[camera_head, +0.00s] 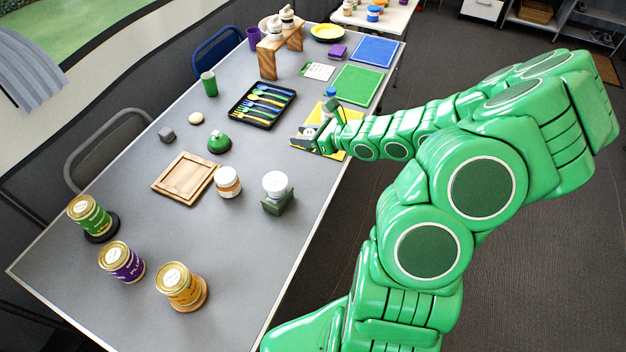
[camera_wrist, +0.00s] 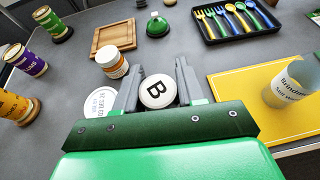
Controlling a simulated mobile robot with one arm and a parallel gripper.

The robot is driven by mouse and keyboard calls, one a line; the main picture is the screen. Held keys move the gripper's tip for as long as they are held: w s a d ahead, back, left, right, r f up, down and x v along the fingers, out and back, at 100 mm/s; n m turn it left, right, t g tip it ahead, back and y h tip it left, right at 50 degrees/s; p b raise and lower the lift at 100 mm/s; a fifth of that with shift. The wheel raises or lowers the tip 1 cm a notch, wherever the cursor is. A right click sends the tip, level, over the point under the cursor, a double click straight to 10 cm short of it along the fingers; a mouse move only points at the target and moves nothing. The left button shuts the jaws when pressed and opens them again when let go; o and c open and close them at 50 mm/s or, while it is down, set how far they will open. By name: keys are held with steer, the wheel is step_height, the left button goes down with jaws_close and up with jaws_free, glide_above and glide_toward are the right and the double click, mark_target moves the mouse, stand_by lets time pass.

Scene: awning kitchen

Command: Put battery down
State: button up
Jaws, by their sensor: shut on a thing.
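My gripper (camera_head: 306,138) is over the near left part of the yellow mat (camera_head: 337,117), on the right side of the grey table.
A bottle (camera_wrist: 295,82) stands on the yellow mat close by. A black cutlery tray (camera_head: 262,104), a green timer-like object (camera_head: 219,143), a wooden tray (camera_head: 186,178) and jars stand to the left. Green (camera_head: 358,85) and blue (camera_head: 374,51) mats lie beyond. Bare table lies between the jars and yellow mat.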

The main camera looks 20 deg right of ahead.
glide_above(308, 178)
step_height(308, 178, down, 6)
steer(key=shift+f, duration=4.45)
steer(key=o, duration=1.1)
steer(key=shift+f, duration=0.1)
